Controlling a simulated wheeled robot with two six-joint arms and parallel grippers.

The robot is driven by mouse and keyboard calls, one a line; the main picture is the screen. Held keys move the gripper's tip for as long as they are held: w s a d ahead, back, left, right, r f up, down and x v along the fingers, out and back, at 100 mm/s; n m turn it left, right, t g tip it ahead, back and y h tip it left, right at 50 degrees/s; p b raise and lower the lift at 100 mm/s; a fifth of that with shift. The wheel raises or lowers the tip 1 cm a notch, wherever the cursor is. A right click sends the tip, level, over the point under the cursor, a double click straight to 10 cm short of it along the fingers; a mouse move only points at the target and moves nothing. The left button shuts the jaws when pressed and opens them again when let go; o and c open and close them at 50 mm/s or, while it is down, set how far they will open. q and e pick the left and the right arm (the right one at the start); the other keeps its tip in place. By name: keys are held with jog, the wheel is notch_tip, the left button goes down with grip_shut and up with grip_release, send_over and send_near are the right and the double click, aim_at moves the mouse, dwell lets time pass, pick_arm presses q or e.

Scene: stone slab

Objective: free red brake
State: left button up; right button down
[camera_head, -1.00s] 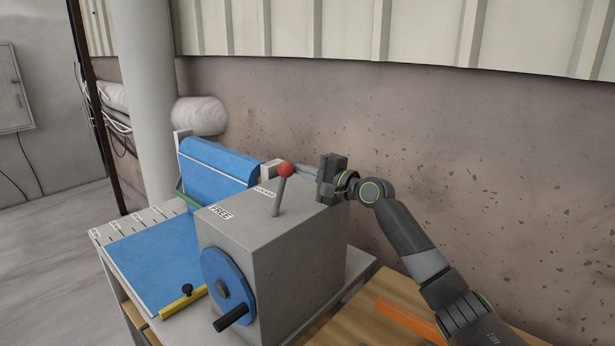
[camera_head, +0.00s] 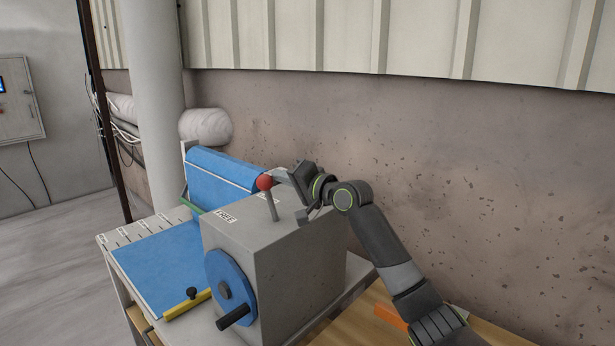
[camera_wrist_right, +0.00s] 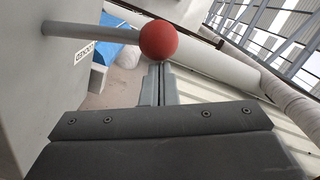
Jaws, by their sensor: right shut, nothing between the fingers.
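The red ball knob (camera_head: 264,182) tops a thin grey lever (camera_head: 271,208) on the grey machine box (camera_head: 285,245). The lever leans left, toward the FREE label (camera_head: 226,218). My right gripper (camera_head: 277,174) is shut and empty, with its fingertips right beside the knob on its right side. In the right wrist view, the red knob (camera_wrist_right: 172,40) sits just beyond the closed fingertips (camera_wrist_right: 158,68); they look in contact or almost so. The LOCKED label (camera_wrist_right: 84,53) shows there beside the lever. My left gripper is out of view.
A blue handwheel (camera_head: 229,287) with a black handle is on the box front. Blue panels (camera_head: 160,258) and a yellow bar (camera_head: 187,306) lie left of it. A wooden surface with an orange object (camera_head: 390,316) is below my right arm. The wall stands close behind.

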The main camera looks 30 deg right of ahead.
aim_at(268, 182)
jog(key=shift+s+a+n, duration=0.25)
jog(key=shift+a+n, duration=0.15)
jog(key=shift+a, duration=0.2)
jog(key=shift+s+a+n, duration=0.25)
jog(key=shift+a+n, duration=0.15)
jog(key=shift+a, duration=0.15)
jog(key=shift+s+a+f+n, duration=0.1)
jog(key=shift+a+f+n, duration=0.1)
jog(key=shift+a+n, duration=0.25)
jog(key=shift+d, duration=0.1)
